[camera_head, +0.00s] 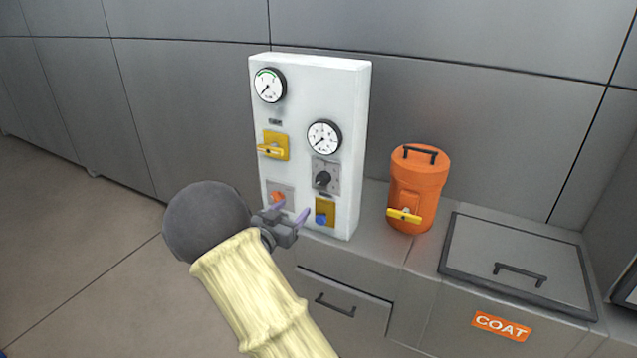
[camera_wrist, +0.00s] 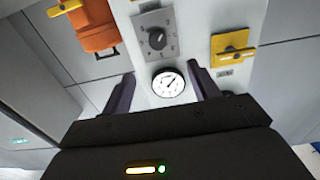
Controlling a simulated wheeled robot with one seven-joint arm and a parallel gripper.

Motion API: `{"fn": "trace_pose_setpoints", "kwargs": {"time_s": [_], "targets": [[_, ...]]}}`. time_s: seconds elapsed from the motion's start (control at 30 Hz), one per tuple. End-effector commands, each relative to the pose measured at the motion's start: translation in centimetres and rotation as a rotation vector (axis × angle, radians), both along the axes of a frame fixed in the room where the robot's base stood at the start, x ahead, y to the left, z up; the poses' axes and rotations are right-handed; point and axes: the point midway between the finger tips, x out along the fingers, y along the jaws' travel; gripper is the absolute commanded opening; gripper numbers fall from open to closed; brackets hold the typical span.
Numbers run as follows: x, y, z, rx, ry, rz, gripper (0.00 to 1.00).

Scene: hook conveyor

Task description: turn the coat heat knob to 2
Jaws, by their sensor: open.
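A black dial knob (camera_head: 323,179) sits on a grey square plate on the front of the white panel (camera_head: 352,130), below the right-hand gauge. It also shows in the wrist view (camera_wrist: 157,38), on its marked plate; the setting is too small to read. My gripper (camera_head: 287,214) is open and empty in front of the lower part of the panel, below and left of the knob. In the wrist view the two dark fingers (camera_wrist: 161,75) stand apart, with the white gauge (camera_wrist: 168,82) showing between them and the knob beyond. Nothing visibly touches the knob.
The panel also bears an upper-left gauge (camera_head: 269,86), a yellow valve handle (camera_head: 275,147), an orange knob (camera_head: 278,197) and a blue button (camera_head: 322,220). An orange canister (camera_head: 420,180) stands right of it. A lidded COAT bin (camera_head: 520,255) is at the right.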

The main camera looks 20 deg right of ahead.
Motion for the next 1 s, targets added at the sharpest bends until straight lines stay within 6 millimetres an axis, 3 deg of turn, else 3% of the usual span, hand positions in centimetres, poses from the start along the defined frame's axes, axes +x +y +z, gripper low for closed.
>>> {"fn": "trace_pose_setpoints", "kwargs": {"time_s": [0.2,0.7,1.0], "targets": [[2.2,-3.6,0.1,-0.001,-0.002,-0.012,0.60],[7.7,-10.1,0.2,-0.002,-0.001,-0.004,0.60],[9.6,-12.4,0.1,0.001,-0.001,-0.002,0.60]]}}
